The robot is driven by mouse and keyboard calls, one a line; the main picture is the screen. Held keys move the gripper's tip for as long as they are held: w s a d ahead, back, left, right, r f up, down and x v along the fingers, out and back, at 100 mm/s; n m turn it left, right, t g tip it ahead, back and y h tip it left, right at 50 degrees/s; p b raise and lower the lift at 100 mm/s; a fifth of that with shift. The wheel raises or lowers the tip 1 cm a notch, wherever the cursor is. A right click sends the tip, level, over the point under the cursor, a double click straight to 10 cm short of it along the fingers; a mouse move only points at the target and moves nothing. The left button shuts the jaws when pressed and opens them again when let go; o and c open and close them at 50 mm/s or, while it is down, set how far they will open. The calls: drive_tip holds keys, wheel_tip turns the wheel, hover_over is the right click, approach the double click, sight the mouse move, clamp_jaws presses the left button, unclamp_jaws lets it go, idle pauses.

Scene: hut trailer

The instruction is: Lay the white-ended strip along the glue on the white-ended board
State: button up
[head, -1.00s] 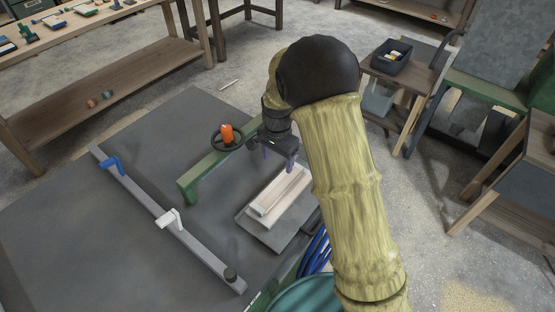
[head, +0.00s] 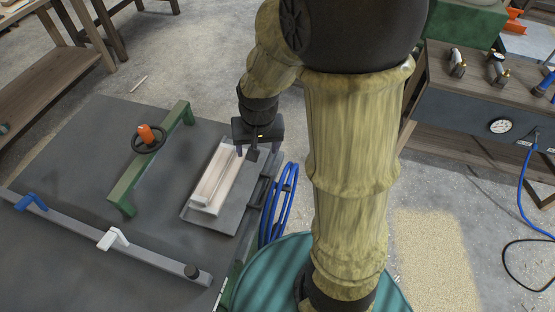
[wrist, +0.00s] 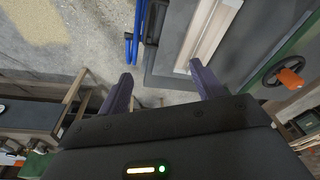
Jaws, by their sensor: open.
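A pale wooden board (head: 221,184) lies on a grey plate (head: 222,217) at the right edge of the dark table. A narrower pale strip (head: 211,186) appears to lie lengthwise on it, with a whitish near end. I cannot clearly make out the glue or which piece carries each white end. The pale wood also shows at the top of the wrist view (wrist: 210,32). My gripper (head: 256,152) is open and empty, above and just right of the board's far end. In the wrist view its spread fingers (wrist: 164,85) have the wood beyond the right finger.
A green clamp bar (head: 150,165) with an orange-knobbed wheel (head: 148,139) stands left of the board. A grey rail (head: 110,242) with blue and white stops crosses the table's front. Blue hoses (head: 280,205) hang at the right edge. The table's left middle is clear.

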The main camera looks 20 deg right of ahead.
drive_tip(key=s+d+r+n, duration=0.1)
drive_tip(key=s+d+n, duration=0.1)
drive_tip(key=s, duration=0.4)
drive_tip(key=shift+s+d+t, duration=0.3)
drive_tip(key=shift+d+t, duration=0.1)
drive_tip(key=shift+d, duration=0.1)
idle(0.6)
